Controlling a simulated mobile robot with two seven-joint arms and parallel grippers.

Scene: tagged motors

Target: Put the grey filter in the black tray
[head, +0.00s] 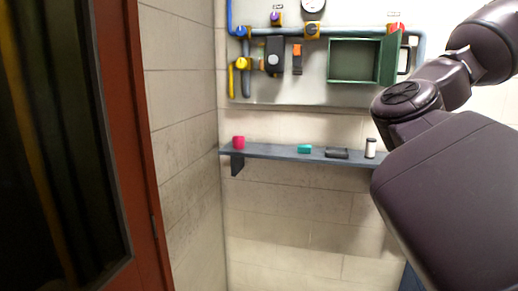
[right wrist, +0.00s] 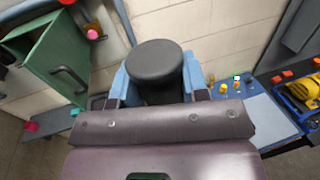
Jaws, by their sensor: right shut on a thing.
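The grey filter, a dark grey cylinder (right wrist: 158,62), is held between the blue pads of my right gripper (right wrist: 157,80) in the right wrist view. That gripper is shut on it, and the filter's rounded end faces the camera. In the head view my right arm fills the right side, and neither the gripper nor the held filter can be made out. The black tray (head: 337,154) lies on the blue-grey wall shelf, between a teal block and a white cylinder. My left gripper is not in view.
The shelf (head: 270,151) also carries a pink cup (head: 238,142), the teal block (head: 304,149) and the white cylinder with a black cap (head: 370,148). Above it are pipes and an open green cabinet (head: 353,61). A red-framed door (head: 135,130) stands left. A blue bench (right wrist: 262,118) holds bottles and a toolbox.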

